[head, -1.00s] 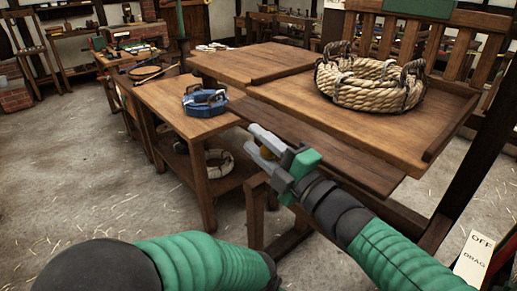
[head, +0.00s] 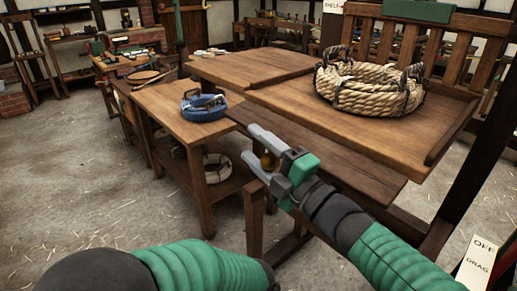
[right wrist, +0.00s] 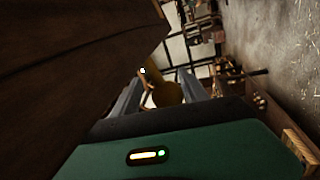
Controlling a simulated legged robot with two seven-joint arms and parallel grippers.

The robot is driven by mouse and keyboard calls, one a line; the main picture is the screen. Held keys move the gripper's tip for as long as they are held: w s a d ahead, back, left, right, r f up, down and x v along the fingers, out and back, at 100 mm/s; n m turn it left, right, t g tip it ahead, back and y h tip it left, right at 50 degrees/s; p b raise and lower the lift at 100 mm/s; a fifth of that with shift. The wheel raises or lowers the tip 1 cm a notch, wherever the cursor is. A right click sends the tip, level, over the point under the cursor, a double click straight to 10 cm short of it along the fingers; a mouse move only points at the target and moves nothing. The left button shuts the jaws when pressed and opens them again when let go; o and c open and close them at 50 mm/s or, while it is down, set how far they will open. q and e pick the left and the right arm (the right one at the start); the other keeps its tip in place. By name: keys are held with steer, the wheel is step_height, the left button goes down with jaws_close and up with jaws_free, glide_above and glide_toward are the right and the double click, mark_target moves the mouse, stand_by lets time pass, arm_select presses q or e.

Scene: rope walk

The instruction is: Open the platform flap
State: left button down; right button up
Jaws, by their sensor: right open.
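The platform flap (head: 325,150) is a dark plank board along the front edge of the wooden platform (head: 330,108), a little below its top. My right gripper (head: 252,145) is at the flap's left front edge, with its jaws open. A brass-coloured knob (head: 268,161) shows beside the fingers, partly hidden by them. In the right wrist view the rounded knob (right wrist: 168,95) shows between the two fingers. A dark wooden surface (right wrist: 70,60), likely the flap, fills that view's left side. I cannot tell whether the fingers touch either. My left gripper is out of view.
A coil of thick rope (head: 370,88) sits on the platform. A side table (head: 165,110) left of the gripper bears a blue coil (head: 203,106); a pale coil (head: 216,167) lies on its lower shelf. A post with an "OFF DRAG" sign (head: 476,262) stands at right. Floor is clear at left.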

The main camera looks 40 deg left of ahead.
steer(key=v, duration=1.7)
steer(key=shift+a, duration=0.1)
